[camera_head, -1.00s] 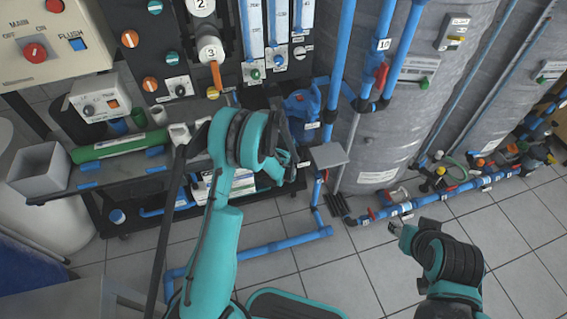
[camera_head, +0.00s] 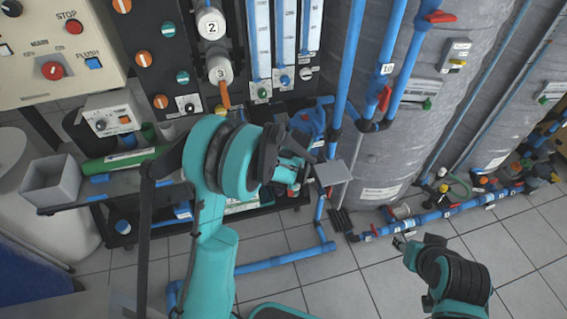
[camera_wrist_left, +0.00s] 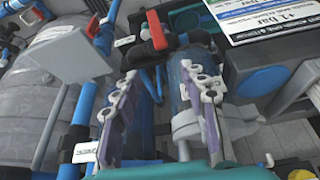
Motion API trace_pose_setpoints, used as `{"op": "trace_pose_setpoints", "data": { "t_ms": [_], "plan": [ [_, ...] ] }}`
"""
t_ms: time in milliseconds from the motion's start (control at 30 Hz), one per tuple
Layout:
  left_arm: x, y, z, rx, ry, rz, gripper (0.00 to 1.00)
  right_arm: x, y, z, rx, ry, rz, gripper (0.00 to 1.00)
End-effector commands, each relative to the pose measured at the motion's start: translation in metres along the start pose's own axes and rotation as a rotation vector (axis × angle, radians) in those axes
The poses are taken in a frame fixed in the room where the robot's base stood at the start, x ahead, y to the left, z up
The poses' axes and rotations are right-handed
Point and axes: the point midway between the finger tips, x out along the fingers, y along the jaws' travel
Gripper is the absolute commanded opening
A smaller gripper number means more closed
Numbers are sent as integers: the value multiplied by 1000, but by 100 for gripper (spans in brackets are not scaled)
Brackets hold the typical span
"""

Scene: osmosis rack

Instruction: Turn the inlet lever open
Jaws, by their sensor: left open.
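A red lever (camera_wrist_left: 157,30) sits on a dark valve in line with a blue pipe in the left wrist view. It points toward the top of that view, and its label cannot be read. My left gripper (camera_wrist_left: 160,78) is open, its two purple-and-white fingers apart on either side of the blue pipe's line. The lever lies beyond the fingertips, with nothing held between them. In the head view my left gripper (camera_head: 303,168) is beside the blue pump, and the arm hides the lever. My right gripper (camera_head: 402,243) hangs over the floor at the right; its opening is unclear.
A grey box (camera_head: 334,172) on a post stands just right of my left gripper. Blue vertical pipes with red handles (camera_head: 385,99) and large grey tanks (camera_head: 405,150) stand behind. The rack's control panel (camera_head: 55,50) is at upper left. Tiled floor (camera_head: 330,275) is open in front.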

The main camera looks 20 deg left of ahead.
Motion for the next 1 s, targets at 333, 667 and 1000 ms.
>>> {"op": "trace_pose_setpoints", "data": {
  "t_ms": [333,667,1000],
  "plan": [
    [-72,-15,2,81,21,49,43,2,0,2,0,0,0,40],
    [-128,-32,16,156,46,93,43,4,0,3,0,0,0,40],
    [-154,-41,26,195,61,114,43,5,0,4,0,0,0,40]
  ]
}}
